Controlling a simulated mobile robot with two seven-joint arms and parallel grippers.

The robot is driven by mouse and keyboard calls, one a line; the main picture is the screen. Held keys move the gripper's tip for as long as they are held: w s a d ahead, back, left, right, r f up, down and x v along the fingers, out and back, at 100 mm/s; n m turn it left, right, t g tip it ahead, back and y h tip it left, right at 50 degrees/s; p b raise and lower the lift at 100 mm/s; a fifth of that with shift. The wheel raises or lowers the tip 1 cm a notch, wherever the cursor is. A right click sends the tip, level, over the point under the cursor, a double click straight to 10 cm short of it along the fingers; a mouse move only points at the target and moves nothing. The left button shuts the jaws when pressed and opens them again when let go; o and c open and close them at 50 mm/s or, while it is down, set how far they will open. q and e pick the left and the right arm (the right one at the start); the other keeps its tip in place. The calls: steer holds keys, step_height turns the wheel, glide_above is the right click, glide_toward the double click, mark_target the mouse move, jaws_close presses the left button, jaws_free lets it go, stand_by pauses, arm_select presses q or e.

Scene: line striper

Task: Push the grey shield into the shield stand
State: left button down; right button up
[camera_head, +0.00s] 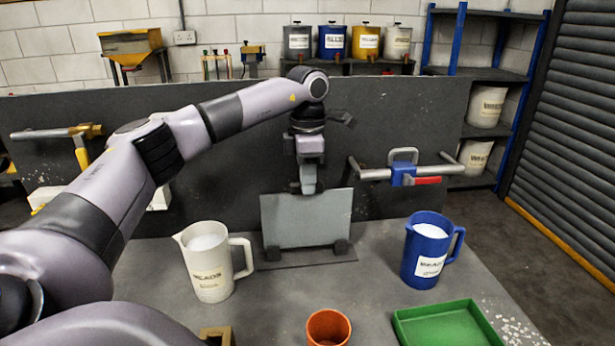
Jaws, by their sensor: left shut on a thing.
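The grey shield (307,221) is a flat, upright panel near the back middle of the table in the head view. Its lower corners meet two small dark blocks of the shield stand (303,262), which has a flat dark base on the table. I cannot tell how deep the shield sits in it. My left gripper (308,189) points down from above and is shut on the shield's top edge, left of its middle. The fingertips partly hide that edge. My right gripper is not in view.
A white jug (208,265) stands left of the stand and a blue jug (425,252) right of it. An orange cup (328,328) and a green tray (447,325) are in front. A handlebar with a blue clamp (403,175) sticks out at right, before the dark back panel.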

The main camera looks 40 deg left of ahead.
arm_select(q)
steer(key=shift+f, duration=1.55)
steer(key=c, duration=0.7)
jaws_free()
steer(key=shift+r+p, duration=0.35)
steer(key=shift+r, duration=3.15)
steer(key=shift+s, duration=0.15)
